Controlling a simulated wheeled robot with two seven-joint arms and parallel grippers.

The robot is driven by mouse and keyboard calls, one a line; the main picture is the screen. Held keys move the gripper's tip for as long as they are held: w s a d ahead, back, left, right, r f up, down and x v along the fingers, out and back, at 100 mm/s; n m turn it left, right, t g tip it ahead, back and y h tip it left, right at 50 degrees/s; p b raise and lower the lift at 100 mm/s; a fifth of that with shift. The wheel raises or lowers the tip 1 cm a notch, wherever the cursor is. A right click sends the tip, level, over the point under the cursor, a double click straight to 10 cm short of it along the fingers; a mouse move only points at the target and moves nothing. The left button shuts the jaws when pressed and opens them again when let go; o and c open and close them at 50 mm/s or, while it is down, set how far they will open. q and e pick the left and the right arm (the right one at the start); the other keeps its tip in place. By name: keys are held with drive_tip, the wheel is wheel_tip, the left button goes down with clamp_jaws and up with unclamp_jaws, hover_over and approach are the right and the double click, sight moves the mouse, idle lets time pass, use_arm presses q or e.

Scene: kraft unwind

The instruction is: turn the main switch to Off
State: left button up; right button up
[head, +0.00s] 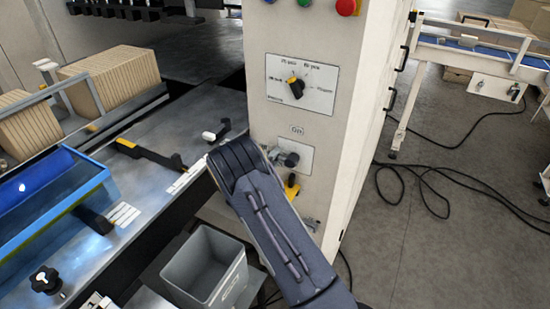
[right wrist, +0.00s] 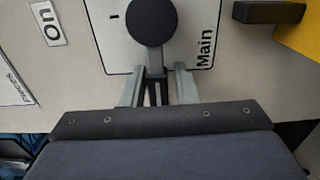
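The main switch (head: 291,159) sits on a white plate on the front of the beige cabinet, under an "On" label (head: 297,130). In the right wrist view its dark round hub (right wrist: 152,20) is at the top, with a lever arm (right wrist: 154,60) running from it towards my fingers. The "On" label (right wrist: 47,22) lies to the left and "Main" is printed on the plate to the right. My right gripper (right wrist: 157,85) has its fingers apart, one on each side of the lever's end. I cannot tell whether they touch it. My left gripper is out of view.
A selector dial (head: 295,84) is above the switch and a yellow-and-black part (head: 291,186) just below it. A grey bin (head: 205,268) stands below left. A machine bed with a blue tray (head: 50,200) fills the left. Cables lie on the floor at right.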

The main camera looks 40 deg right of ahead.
drive_tip(key=shift+o, duration=1.1)
drive_tip(key=b+v, duration=0.2)
drive_tip(key=v, duration=0.5)
drive_tip(key=shift+s+a, duration=0.15)
drive_tip(key=shift+a, duration=0.2)
